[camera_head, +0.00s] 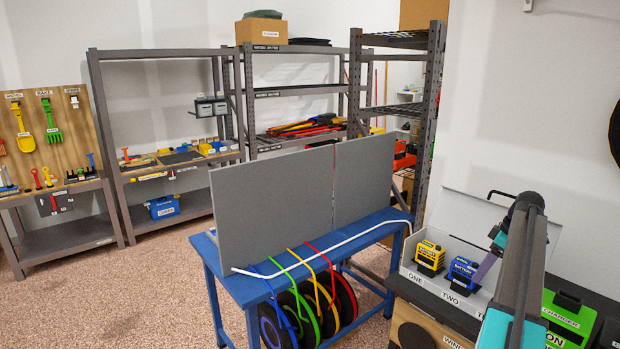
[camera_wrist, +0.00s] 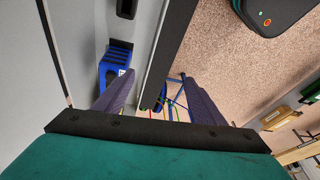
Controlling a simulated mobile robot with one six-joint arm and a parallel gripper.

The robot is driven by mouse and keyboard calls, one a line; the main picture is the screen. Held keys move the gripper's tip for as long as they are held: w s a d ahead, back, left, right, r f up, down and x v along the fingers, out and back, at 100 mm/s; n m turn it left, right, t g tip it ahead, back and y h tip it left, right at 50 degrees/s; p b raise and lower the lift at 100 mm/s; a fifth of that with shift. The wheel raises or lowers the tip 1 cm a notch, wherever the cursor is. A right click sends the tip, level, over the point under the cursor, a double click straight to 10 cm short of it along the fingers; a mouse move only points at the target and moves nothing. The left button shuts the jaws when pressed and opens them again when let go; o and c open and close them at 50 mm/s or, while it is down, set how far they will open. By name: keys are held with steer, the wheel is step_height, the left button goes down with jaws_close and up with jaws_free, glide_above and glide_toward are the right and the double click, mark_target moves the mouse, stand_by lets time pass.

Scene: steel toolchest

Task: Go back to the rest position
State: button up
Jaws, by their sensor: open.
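My gripper is at the right in the head view, where one purple finger (camera_head: 486,267) shows beside the blue battery (camera_head: 463,273). In the wrist view my gripper (camera_wrist: 157,78) has its two purple fingers spread wide, with nothing held between them. A blue object (camera_wrist: 116,60), likely that battery, shows just beyond the left finger. My arm covers part of the box and the right side of the bench in the head view.
A green charger (camera_head: 570,317) lies right of my arm. A blue table (camera_head: 245,288) with grey panels (camera_head: 275,190) stands left. Shelving lines the back; the left floor is clear.

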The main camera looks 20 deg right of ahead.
steer(key=w+a+f+n+g+y, duration=0.1)
steer(key=w+a+f, duration=0.3)
steer(key=a+f, duration=0.45)
steer(key=w+a+f+n+g+y, duration=0.1)
steer(key=w+a+f, duration=0.2)
steer(key=a+f, duration=0.55)
steer(key=w+a+f+n+g+y, duration=0.15)
steer(key=w+a+f, duration=0.35)
steer(key=a, duration=0.6)
steer(key=s+a+f+g, duration=0.2)
steer(key=s+a+f, duration=0.2)
steer(key=a+f, duration=0.8)
steer(key=s+a+f+g+h, duration=0.1)
steer(key=s+a+f, duration=0.55)
steer(key=a, duration=0.35)
steer(key=s+a+f+g+h, duration=0.2)
steer(key=s+a+f, duration=0.4)
steer(key=s+a, duration=0.3)
steer(key=s+a+f+m+h, duration=0.1)
steer(key=s+m, duration=0.3)
steer(key=s, duration=0.4)
steer(key=s+a+f+m+h, duration=0.1)
steer(key=s+a+f+m, duration=0.2)
steer(key=s, duration=0.6)
steer(key=shift+a+f+m+b, duration=0.35)
steer(key=shift+a+m, duration=0.2)
steer(key=shift+m, duration=0.2)
